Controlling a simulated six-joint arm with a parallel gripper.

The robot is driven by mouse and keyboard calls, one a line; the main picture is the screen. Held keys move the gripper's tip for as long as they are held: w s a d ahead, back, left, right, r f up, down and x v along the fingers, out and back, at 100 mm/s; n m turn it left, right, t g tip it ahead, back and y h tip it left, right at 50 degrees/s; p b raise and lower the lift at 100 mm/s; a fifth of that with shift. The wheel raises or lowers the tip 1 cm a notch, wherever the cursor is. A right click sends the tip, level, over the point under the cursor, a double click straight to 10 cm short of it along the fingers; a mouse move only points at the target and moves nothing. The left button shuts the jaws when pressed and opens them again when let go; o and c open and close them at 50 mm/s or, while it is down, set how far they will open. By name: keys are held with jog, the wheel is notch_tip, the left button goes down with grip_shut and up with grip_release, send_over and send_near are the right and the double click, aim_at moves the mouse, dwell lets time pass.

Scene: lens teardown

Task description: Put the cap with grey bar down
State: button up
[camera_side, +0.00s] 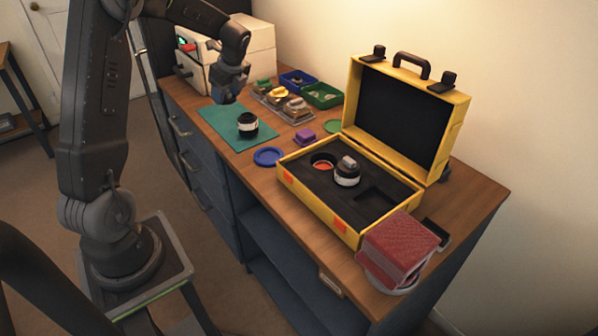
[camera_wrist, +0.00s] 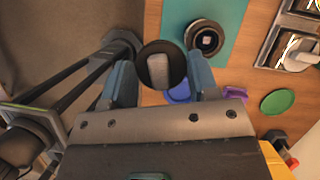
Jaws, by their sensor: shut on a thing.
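In the wrist view my gripper (camera_wrist: 160,78) is shut on a round black cap with a grey bar (camera_wrist: 157,70) across its top. The cap sits between the two blue-grey fingers. In the side view my gripper (camera_side: 229,88) hangs above the teal mat (camera_side: 214,118), near its back edge; the cap is hard to make out there.
A blue disc (camera_side: 268,157), a purple block (camera_side: 304,137) and a green disc (camera_side: 333,126) lie right of the mat. Trays (camera_side: 323,96) stand behind. An open yellow case (camera_side: 318,218) holds a lens part with a grey top (camera_side: 347,172). A red stack (camera_side: 400,248) sits front right.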

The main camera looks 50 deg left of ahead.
jog(key=w+d+f+n+g+h, duration=0.1)
jog(key=d+n, duration=0.3)
jog(key=d, duration=0.5)
jog(key=w+d+f+n+g+h, duration=0.1)
jog(key=d+n, duration=0.4)
jog(key=d, duration=0.5)
jog(key=w+d+f+n+g+h, duration=0.1)
jog(key=w+d+f+n+h, duration=0.1)
jog(key=d+f+n, duration=0.3)
jog(key=shift+w+d, duration=0.2)
jog(key=shift+d, duration=0.55)
jog(key=shift+w+d, duration=0.2)
jog(key=shift+d, duration=0.5)
jog(key=shift+w+d, duration=0.2)
jog(key=shift+d, duration=0.55)
jog(key=shift+d+n, duration=0.1)
jog(key=shift+n, duration=0.4)
jog(key=a+r+n+t+h, duration=0.3)
jog(key=a+n+t+h, duration=0.15)
jog(key=a+n, duration=1.45)
jog(key=shift+m, duration=0.6)
jog(key=w+d+f, duration=0.4)
jog(key=w, duration=0.1)
jog(key=w+d+f, duration=0.3)
jog(key=shift+w, duration=0.2)
jog(key=shift+f, duration=2)
jog(key=shift+f, duration=0.1)
